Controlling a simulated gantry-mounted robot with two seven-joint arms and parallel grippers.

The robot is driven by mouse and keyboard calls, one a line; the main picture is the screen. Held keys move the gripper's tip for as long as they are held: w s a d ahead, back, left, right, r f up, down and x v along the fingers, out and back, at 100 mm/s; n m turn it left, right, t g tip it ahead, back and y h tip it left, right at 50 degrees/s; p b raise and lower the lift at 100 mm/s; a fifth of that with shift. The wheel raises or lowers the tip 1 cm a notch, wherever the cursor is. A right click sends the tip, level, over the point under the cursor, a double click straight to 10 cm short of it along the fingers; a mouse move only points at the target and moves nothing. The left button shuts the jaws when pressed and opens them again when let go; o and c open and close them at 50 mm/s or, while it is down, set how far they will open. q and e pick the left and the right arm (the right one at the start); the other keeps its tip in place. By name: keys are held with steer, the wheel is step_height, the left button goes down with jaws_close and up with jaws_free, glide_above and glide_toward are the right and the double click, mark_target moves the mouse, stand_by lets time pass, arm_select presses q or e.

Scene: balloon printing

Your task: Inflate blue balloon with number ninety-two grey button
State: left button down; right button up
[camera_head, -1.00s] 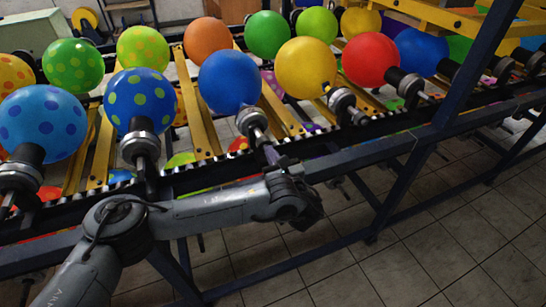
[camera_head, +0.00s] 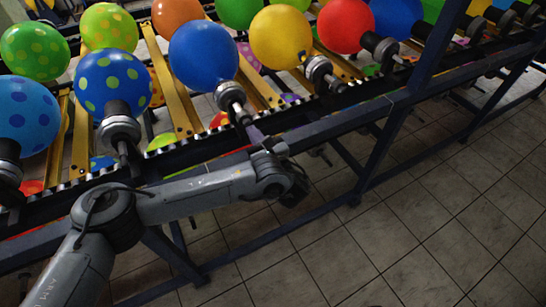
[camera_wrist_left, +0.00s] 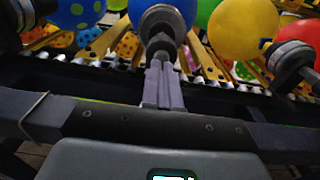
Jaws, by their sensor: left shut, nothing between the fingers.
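A plain blue balloon (camera_head: 203,55) sits on a round metal-and-black nozzle (camera_head: 231,95) on the conveyor rack. It also shows at the top of the left wrist view (camera_wrist_left: 152,8), mostly hidden by its nozzle (camera_wrist_left: 162,22). My left gripper (camera_head: 253,132) is at the rack's front rail, just below that nozzle. In the left wrist view its narrow fingers (camera_wrist_left: 162,75) are together and empty, pointing up toward the nozzle; whether they touch it I cannot tell. No number ninety-two or grey button can be made out. My right gripper is not in view.
A blue spotted balloon (camera_head: 113,83) is to the left and a yellow balloon (camera_head: 281,38) to the right, each on a nozzle. The dark front rail (camera_head: 340,117) and a slanted dark post (camera_head: 425,75) border the tiled floor (camera_head: 400,235). The floor at the lower right is clear.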

arm_select(q)
steer(key=p+v, duration=0.8)
steer(key=v, duration=0.3)
steer(key=shift+d, duration=0.25)
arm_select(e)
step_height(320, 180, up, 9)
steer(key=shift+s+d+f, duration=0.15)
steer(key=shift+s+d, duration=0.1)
arm_select(q)
steer(key=shift+s, duration=0.1)
